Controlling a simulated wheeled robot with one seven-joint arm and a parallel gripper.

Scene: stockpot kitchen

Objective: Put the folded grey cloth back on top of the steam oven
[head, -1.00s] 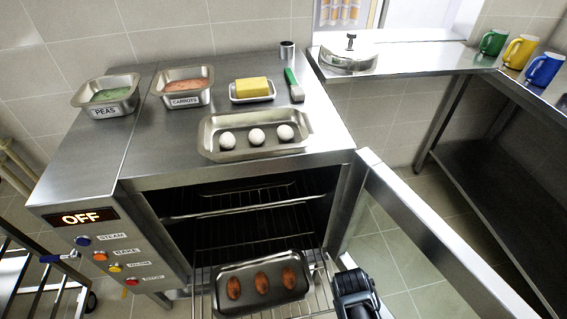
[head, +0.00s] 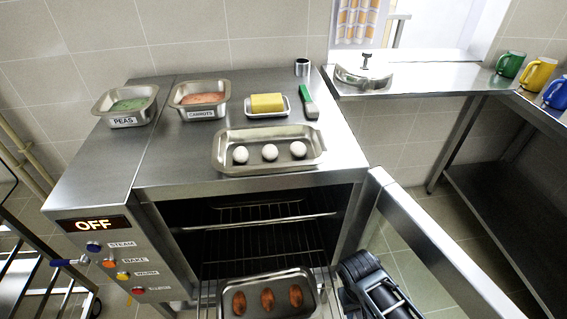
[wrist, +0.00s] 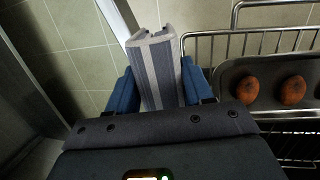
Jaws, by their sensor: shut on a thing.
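In the wrist view, my gripper (wrist: 158,84) has its blue fingers shut on a grey folded piece with pale stripes, the folded grey cloth (wrist: 155,65). The cloth stands up between the fingers. In the head view, my gripper's dark body shows at the bottom, right of the pulled-out rack and beside the open door; the fingertips and cloth are hidden there. The steam oven (head: 168,152) has a steel top, an OFF display and an open front. Its top holds several things, with bare steel at the left and front.
On the oven top are peas (head: 126,106), carrots (head: 200,101), butter (head: 267,104), a green-handled tool (head: 308,102) and an egg tray (head: 222,160). The open oven door (head: 425,235) stands at right. A tray of brown items (head: 228,286) sits on the low rack.

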